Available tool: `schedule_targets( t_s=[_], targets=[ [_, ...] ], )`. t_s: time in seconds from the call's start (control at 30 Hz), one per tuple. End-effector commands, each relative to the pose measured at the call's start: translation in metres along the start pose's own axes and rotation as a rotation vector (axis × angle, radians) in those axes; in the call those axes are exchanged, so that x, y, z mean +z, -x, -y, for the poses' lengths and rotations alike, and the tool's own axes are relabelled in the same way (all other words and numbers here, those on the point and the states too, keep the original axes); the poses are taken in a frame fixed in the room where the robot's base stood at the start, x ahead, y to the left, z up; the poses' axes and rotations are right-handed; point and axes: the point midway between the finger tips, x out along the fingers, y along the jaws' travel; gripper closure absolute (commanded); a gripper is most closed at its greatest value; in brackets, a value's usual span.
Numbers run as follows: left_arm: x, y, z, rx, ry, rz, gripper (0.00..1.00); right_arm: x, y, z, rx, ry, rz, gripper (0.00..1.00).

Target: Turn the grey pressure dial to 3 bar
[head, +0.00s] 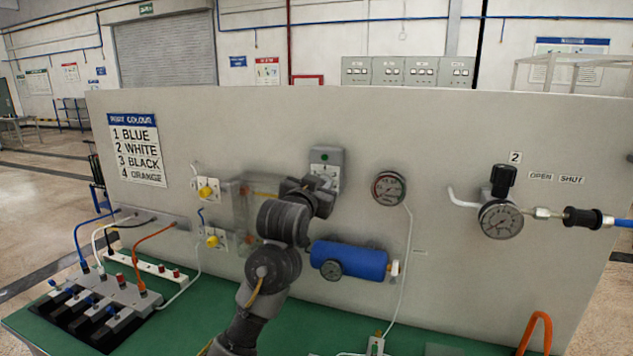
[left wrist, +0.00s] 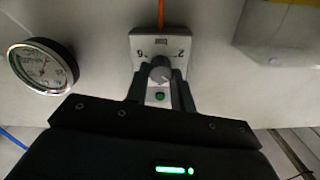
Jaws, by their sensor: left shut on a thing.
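The grey pressure dial (left wrist: 160,69) is a round knob on a light box with dark numerals. In the left wrist view the picture is upside down, with a 6 to the left and a 2 to the right of the knob. A green light (left wrist: 159,97) shows between the fingers. My left gripper (left wrist: 161,83) is shut on the knob, one dark finger on each side. I cannot read where the knob points. In the head view the dial box (head: 326,155) shows above my left gripper (head: 322,184), which hides the knob. My right gripper is not in view.
A round gauge (head: 388,188) sits on the panel (head: 450,130) right of the box. A blue cylinder (head: 348,260) is below. Yellow-knobbed valves (head: 208,188) are left. Hoses and connectors crowd the green bench (head: 190,325).

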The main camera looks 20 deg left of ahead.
Motion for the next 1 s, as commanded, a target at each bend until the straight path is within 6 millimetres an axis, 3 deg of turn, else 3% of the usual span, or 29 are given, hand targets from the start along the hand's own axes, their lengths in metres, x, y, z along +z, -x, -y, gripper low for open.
schedule_targets(
  t_s=[0.63,0.67,0.8,1.0],
  targets=[
    [-0.0001,0.0000,0.0003,0.000,0.049,-0.001,0.99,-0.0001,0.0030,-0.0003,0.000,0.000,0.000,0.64],
    [-0.0001,0.0000,0.0003,0.000,0.049,-0.001,0.73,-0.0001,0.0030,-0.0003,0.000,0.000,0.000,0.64],
    [-0.0001,0.0000,0.0002,0.000,0.048,-0.001,0.55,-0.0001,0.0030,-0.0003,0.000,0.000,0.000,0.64],
    [0.0000,0.0000,0.0001,0.000,0.048,-0.001,0.54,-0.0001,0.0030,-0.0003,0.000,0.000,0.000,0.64]
  ],
)
